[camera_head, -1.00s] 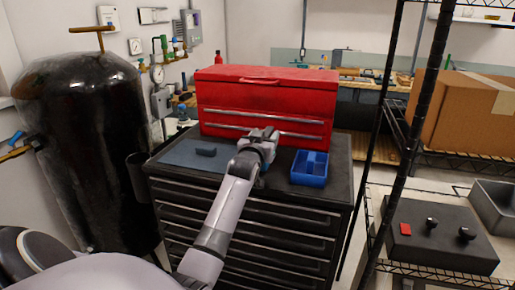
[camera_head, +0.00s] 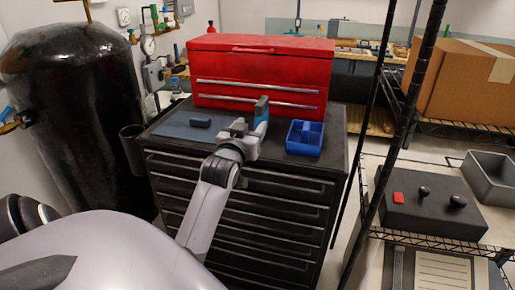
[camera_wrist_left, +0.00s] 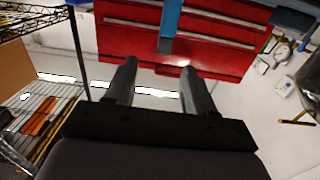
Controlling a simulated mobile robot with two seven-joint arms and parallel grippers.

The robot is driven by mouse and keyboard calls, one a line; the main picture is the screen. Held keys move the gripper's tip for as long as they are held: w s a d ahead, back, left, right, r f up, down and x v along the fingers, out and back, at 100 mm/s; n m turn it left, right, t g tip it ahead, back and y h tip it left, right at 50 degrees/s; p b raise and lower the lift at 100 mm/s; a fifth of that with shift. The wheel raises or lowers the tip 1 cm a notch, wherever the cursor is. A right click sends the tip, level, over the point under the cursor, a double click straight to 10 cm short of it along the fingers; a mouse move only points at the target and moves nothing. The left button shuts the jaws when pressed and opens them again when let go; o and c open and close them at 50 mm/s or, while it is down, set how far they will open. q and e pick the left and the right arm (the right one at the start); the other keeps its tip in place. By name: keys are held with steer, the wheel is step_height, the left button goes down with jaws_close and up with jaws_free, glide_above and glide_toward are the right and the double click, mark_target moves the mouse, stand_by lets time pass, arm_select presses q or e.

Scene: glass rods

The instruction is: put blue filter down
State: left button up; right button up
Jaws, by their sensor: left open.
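The blue filter (camera_head: 262,114) has a grey end on top and stands upright on the black cabinet top (camera_head: 278,157), in front of the red toolbox. My left gripper (camera_head: 243,131) is open and empty, just in front of the filter and beside it on the left. In the left wrist view, which is turned upside down, the filter (camera_wrist_left: 171,17) shows beyond the gap between the two spread fingers (camera_wrist_left: 158,67), apart from them. The filter's lower end is partly hidden by the gripper in the head view. My right gripper is not in view.
The red toolbox (camera_head: 262,70) stands at the back of the cabinet. A blue compartment bin (camera_head: 305,138) is to the right. A dark block (camera_head: 200,123) lies on a blue-grey mat (camera_head: 178,128) at left. A black tank (camera_head: 75,120) and wire rack (camera_head: 405,110) flank the cabinet.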

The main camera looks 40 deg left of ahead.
arm_select(q)
steer(key=s+d+f+m+g+h, duration=0.1)
steer(key=s+d+f+m+h, duration=0.2)
steer(key=s+d+f, duration=0.3)
steer(key=s+d+f+m+g+h, duration=0.2)
steer(key=s+d+f+h, duration=0.3)
steer(key=d+f, duration=0.9)
step_height(320, 180, down, 5)
steer(key=shift+s+f+m+h, duration=0.1)
steer(key=shift+s+m+h, duration=0.2)
steer(key=shift+s+m, duration=0.45)
steer(key=s+d+f, duration=0.1)
steer(key=s+d, duration=0.1)
steer(key=s+d+f+m+g+h, duration=0.1)
steer(key=s+d+f, duration=0.1)
steer(key=s, duration=0.1)
steer(key=s+d+f+g+h, duration=0.1)
steer(key=s+d+f, duration=0.1)
steer(key=s, duration=0.1)
steer(key=shift+s+d+f, duration=0.1)
steer(key=shift+d+f, duration=0.05)
steer(key=shift+d, duration=0.1)
steer(key=shift+c, duration=1.1)
steer(key=shift+s+d+f, duration=0.1)
steer(key=shift+d, duration=0.1)
